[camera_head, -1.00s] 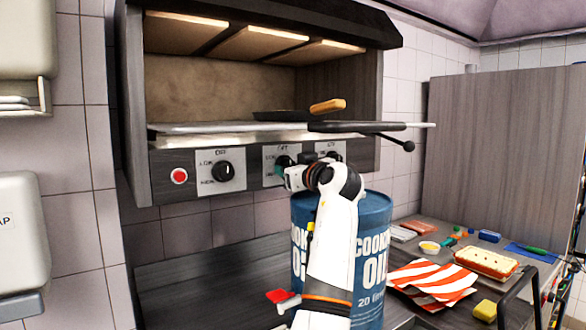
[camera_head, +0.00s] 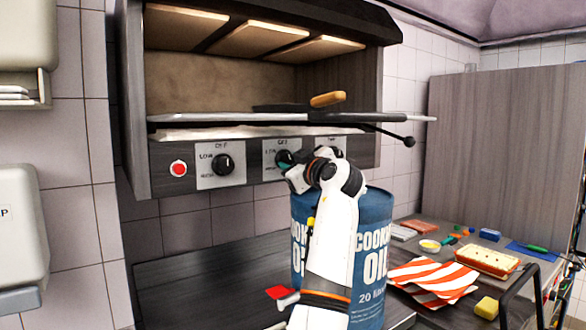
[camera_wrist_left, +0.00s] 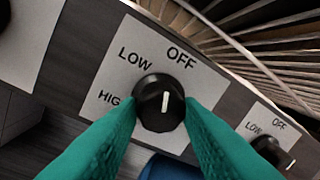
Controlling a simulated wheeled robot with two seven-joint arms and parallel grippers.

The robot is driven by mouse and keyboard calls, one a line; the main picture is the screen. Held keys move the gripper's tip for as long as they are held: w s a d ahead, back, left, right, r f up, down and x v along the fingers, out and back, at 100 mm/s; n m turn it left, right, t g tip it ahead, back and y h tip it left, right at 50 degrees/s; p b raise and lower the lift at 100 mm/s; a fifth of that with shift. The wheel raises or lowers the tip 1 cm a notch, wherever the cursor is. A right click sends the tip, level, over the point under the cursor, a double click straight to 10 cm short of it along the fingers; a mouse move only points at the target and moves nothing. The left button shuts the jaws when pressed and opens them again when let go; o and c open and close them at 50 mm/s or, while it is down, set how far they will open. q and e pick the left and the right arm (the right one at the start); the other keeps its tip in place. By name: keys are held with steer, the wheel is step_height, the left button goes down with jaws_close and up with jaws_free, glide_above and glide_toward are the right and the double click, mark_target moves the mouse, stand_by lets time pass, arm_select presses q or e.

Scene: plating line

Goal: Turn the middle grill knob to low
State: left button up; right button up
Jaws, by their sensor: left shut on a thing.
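The middle grill knob (camera_wrist_left: 152,116) is black and round with a white pointer line, on a pale plate marked OFF, LOW and a partly covered HIGH. In the left wrist view its pointer stands between LOW and OFF. My left gripper (camera_wrist_left: 161,106) is shut on this knob, one teal finger on each side. In the head view the middle knob (camera_head: 283,157) is partly hidden by my left gripper (camera_head: 287,163). My right gripper is not in view.
The left knob (camera_head: 222,165) and red button (camera_head: 178,168) sit on the same panel. The right knob (camera_wrist_left: 267,148) is close beside the gripper. A pan (camera_head: 285,107) lies on the grill shelf above. A blue oil drum (camera_head: 376,215) stands below, close to my arm.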

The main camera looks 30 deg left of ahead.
arm_select(q)
steer(key=n+b, duration=0.1)
steer(key=n, duration=0.2)
steer(key=shift+f+n+y, duration=0.1)
steer(key=shift+n+y, duration=0.2)
steer(key=shift+n, duration=0.1)
steer(key=shift+n+g+b, duration=0.3)
steer(key=shift+n+b, duration=0.25)
steer(key=shift+n, duration=1.55)
steer(key=shift+w, duration=0.1)
steer(key=o, duration=1)
steer(key=shift+c, duration=0.2)
